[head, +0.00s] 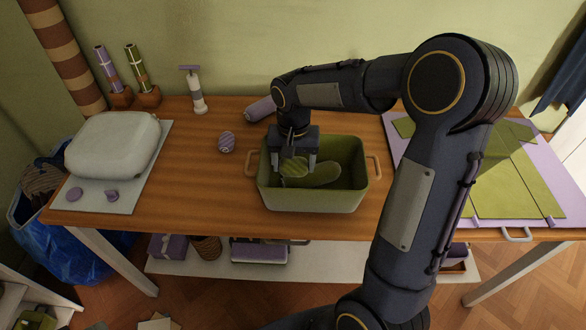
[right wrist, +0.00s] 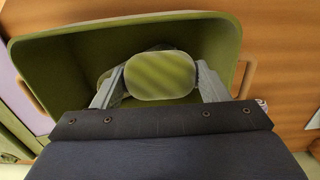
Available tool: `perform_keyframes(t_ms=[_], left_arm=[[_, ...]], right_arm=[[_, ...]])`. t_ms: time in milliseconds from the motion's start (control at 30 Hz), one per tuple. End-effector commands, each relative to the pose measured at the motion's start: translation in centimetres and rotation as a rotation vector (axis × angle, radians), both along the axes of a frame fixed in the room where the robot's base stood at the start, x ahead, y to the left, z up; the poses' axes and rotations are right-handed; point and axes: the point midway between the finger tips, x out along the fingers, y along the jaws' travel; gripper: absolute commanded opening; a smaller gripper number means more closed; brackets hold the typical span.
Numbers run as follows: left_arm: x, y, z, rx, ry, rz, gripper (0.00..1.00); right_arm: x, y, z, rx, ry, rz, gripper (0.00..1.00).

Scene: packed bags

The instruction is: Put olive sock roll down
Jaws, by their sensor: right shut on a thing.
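The olive sock roll (head: 294,167) is striped in two greens and sits between the fingers of my right gripper (head: 296,162), inside the mouth of a green bin (head: 312,201). In the right wrist view the roll (right wrist: 160,75) shows between both fingers of the gripper (right wrist: 160,80), with the green bin (right wrist: 55,60) around it. Another green rounded item (head: 325,174) lies in the bin beside and partly behind the roll. I cannot tell whether the roll touches the bin floor. My left gripper is out of view.
A striped purple roll (head: 227,142) and a purple cylinder (head: 260,108) lie on the wooden table (head: 190,180). A pale case (head: 112,143) stands left; a green and lilac folding board (head: 500,180) lies right. The table left of the bin is mostly clear.

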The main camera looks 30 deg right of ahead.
Motion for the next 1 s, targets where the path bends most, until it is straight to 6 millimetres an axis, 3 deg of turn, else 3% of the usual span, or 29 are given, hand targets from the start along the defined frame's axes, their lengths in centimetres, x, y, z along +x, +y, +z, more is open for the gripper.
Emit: perform_keyframes(t_ms=[333, 1000], left_arm=[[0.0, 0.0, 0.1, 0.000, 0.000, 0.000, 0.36], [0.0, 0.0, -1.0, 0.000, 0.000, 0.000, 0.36]], right_arm=[[0.6, -0.2, -3.8, -0.001, 0.003, 0.000, 0.45], [0.7, -0.1, -5.2, 0.000, 0.000, 0.001, 0.45]])
